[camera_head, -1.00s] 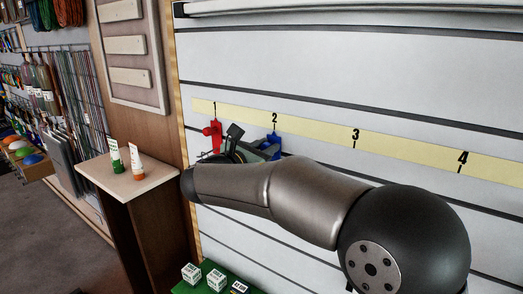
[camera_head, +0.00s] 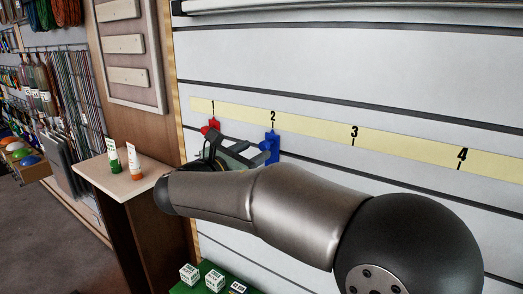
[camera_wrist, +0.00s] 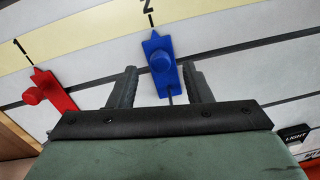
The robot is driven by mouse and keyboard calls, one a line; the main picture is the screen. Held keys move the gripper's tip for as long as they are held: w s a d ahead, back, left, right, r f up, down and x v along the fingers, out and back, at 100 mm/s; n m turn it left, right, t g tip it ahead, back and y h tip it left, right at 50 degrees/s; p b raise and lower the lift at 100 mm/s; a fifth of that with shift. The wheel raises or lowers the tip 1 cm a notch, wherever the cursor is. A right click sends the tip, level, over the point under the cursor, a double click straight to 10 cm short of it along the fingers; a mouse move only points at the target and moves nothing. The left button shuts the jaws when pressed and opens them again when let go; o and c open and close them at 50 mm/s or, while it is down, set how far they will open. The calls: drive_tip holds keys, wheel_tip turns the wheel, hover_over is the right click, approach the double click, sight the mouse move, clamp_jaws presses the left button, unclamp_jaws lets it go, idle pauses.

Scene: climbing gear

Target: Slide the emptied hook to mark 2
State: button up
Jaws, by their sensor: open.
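The blue hook (camera_head: 270,148) hangs on the slatted wall just under mark 2 (camera_head: 273,117). In the wrist view the blue hook (camera_wrist: 160,62) has its pointed top close below the tick of mark 2 (camera_wrist: 146,6), and nothing visible hangs on it. The red hook (camera_head: 210,126) is under mark 1; in the wrist view the red hook (camera_wrist: 48,91) is also bare. My gripper (camera_wrist: 163,72) is open, with one finger on each side of the blue hook's lower part and gaps visible. In the head view my gripper (camera_head: 252,153) is partly hidden by my arm.
A yellow numbered strip (camera_head: 315,126) runs along the wall above the hooks. A wooden stand (camera_head: 125,184) with two tubes is at the left. Small white boxes (camera_head: 213,278) sit on a green surface below. The wall right of mark 2 carries no hooks.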

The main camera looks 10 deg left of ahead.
drive_tip(key=b+v, duration=0.1)
drive_tip(key=v, duration=1.1)
drive_tip(key=shift+s+b, duration=0.25)
drive_tip(key=shift+b, duration=0.05)
drive_tip(key=s+d+f+m+g, duration=0.1)
drive_tip(key=d+f+m+g, duration=0.5)
drive_tip(key=d, duration=0.6)
drive_tip(key=s+d+f+m+g, duration=0.1)
drive_tip(key=d+f+m+g, duration=0.3)
drive_tip(key=d+f, duration=0.65)
drive_tip(key=s+d+f+m+g+y, duration=0.2)
drive_tip(key=s+d+f+m+y, duration=0.2)
drive_tip(key=s+m, duration=0.3)
drive_tip(key=s+d+f+m+g+y, duration=0.3)
drive_tip(key=s+d+f+m, duration=0.3)
drive_tip(key=m, duration=0.5)
drive_tip(key=shift+s+f+m+g+y, duration=0.3)
drive_tip(key=shift+s+f+y, duration=0.45)
drive_tip(key=shift+s, duration=0.55)
